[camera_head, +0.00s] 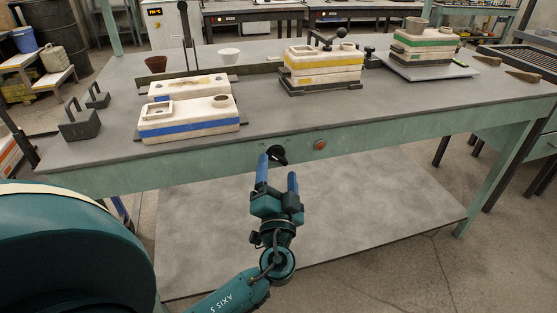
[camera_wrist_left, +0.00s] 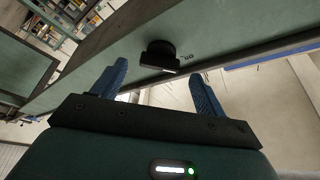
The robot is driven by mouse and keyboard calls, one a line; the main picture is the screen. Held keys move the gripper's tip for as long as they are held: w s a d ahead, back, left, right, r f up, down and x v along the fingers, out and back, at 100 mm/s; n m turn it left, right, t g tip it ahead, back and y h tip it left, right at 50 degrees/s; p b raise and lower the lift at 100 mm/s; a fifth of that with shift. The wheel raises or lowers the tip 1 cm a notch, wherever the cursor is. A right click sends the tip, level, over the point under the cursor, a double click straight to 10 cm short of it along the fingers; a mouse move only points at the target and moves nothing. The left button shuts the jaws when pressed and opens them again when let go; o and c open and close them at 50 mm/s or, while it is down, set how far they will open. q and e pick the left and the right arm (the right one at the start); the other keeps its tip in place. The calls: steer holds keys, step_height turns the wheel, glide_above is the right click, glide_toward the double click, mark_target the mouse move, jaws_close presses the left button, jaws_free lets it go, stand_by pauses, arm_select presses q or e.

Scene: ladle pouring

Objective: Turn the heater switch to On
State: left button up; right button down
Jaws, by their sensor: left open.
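The heater switch (camera_head: 277,154) is a black knob on the green front apron of the workbench, left of an orange-red button. My left gripper (camera_head: 277,170) is just in front of the apron and slightly below the knob, with its blue fingers spread apart. In the left wrist view the black switch (camera_wrist_left: 159,56) sits beyond and between the fingertips of my left gripper (camera_wrist_left: 155,75), apart from both fingers. My right gripper is not in view.
The orange-red button (camera_head: 320,145) is close to the right of the switch. Above, the grey workbench top (camera_head: 270,125) carries a blue-banded mould (camera_head: 190,120), a yellow-banded mould (camera_head: 322,68) and a green-banded mould (camera_head: 425,48). A lower shelf (camera_head: 370,200) extends beneath the bench.

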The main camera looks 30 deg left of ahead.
mark_target(278, 161)
arm_select(q)
steer(key=shift+x, duration=1.6)
steer(key=c, duration=1)
